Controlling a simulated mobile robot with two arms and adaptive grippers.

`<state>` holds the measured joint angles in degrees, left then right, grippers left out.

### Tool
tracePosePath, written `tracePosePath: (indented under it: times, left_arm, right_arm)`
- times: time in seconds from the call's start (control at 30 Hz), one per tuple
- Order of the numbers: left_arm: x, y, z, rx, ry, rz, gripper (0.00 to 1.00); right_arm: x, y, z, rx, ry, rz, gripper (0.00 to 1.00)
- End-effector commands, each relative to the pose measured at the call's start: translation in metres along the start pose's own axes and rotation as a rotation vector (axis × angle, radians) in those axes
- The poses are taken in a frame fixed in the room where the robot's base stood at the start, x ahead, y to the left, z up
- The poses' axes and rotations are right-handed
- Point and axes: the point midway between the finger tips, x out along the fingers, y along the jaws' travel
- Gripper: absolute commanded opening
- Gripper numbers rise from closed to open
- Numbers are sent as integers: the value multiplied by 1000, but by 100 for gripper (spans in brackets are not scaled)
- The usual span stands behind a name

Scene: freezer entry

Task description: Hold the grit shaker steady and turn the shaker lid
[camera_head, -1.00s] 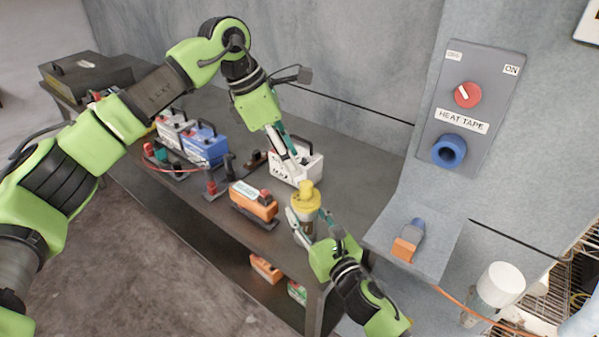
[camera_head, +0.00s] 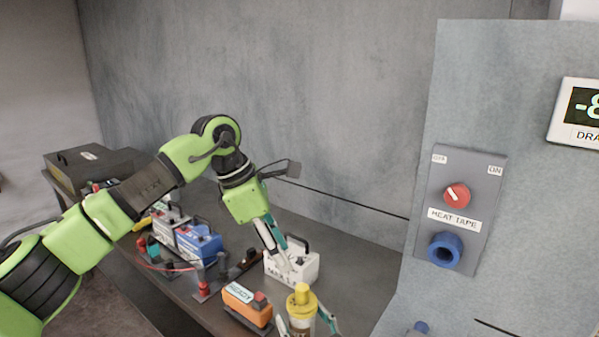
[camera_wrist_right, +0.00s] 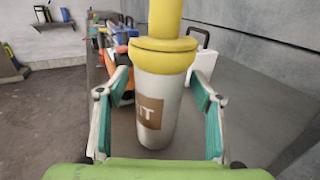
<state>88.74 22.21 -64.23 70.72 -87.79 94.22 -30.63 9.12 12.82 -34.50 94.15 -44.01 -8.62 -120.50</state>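The grit shaker (camera_head: 301,317) has a pale body with a brown label and a yellow lid (camera_head: 302,293). It stands upright near the table's front edge, and its body also shows in the right wrist view (camera_wrist_right: 171,105). My right gripper (camera_wrist_right: 161,85) is open around it, one finger on either side, with narrow gaps. My left gripper (camera_head: 288,268) points down in front of the white box (camera_head: 303,264), behind and left of the shaker, apart from the lid. Its fingertips blend into the white box, so its opening is unclear.
An orange box (camera_head: 246,306) stands left of the shaker. Blue and white battery-like boxes (camera_head: 199,243) stand further left. A wall panel with a red knob (camera_head: 457,194) and blue socket (camera_head: 445,250) is at right.

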Motion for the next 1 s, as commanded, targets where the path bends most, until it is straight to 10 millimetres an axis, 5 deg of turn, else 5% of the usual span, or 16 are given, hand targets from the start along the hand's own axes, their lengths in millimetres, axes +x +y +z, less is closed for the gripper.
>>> tracePosePath:
  times: [1.0]
  left_arm:
    - [-3, 0, 1, 0, 0, 0, 37]
  right_arm:
    - [-24, 0, 0, 0, 0, 1, 76]
